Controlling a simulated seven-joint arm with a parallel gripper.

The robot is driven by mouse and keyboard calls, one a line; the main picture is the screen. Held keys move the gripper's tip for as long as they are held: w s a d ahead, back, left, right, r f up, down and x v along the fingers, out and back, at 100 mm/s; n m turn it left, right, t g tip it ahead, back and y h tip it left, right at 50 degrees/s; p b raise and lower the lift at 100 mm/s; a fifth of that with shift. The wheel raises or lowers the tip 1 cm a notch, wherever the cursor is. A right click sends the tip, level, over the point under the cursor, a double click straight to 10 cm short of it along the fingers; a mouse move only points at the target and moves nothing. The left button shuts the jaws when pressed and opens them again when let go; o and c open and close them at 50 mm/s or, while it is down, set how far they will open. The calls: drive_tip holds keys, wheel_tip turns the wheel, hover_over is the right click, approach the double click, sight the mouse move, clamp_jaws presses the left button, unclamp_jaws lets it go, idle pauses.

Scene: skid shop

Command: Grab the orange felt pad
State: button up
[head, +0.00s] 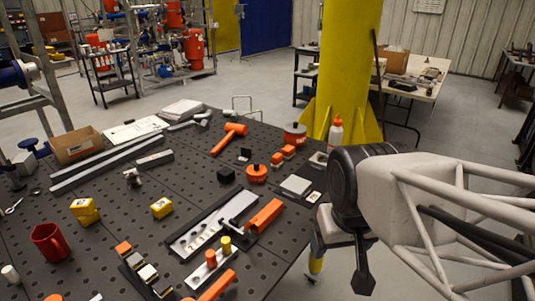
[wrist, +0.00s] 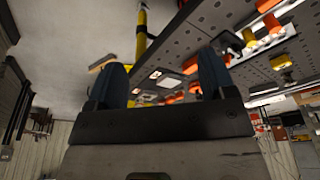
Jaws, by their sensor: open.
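Several small orange pieces lie on the dark perforated table (head: 110,225). A square orange-topped piece (head: 123,248) heads a row of small blocks at the front. Two orange blocks (head: 289,152) lie near the back right edge. I cannot tell for certain which is the felt pad. My gripper (head: 340,262) hangs just off the table's right edge, apart from all these pieces. In the wrist view my gripper (wrist: 163,64) shows two dark fingers spread apart with nothing held between them. The table edge and small white and orange items appear beyond them.
A thick yellow column (head: 348,60) rises behind. Grey floor is open at the right.

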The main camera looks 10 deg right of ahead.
drive_tip(key=shift+w, duration=0.1)
drive_tip(key=m+t+y, duration=0.3)
drive_tip(key=m+y, duration=0.7)
drive_tip(key=m, duration=1)
hover_over(278, 156)
drive_tip(key=s+a, duration=0.2)
drive_tip(key=s, duration=1.4)
wheel_tip(278, 156, down, 8)
drive_tip(key=w+d+f+m+t, duration=0.1)
drive_tip(key=w+f+m, duration=0.1)
drive_tip(key=w+f, duration=0.1)
drive_tip(key=w+d+f+m+t, duration=0.1)
drive_tip(key=w+d+f+m, duration=0.1)
drive_tip(key=w, duration=0.3)
drive_tip(key=w+d+f+m+t, duration=0.2)
drive_tip(key=w+f, duration=0.2)
drive_tip(key=shift+w+d+m, duration=0.25)
drive_tip(key=shift+m, duration=0.15)
drive_tip(key=shift+x, duration=1.3)
drive_tip(key=shift+w+a, duration=0.1)
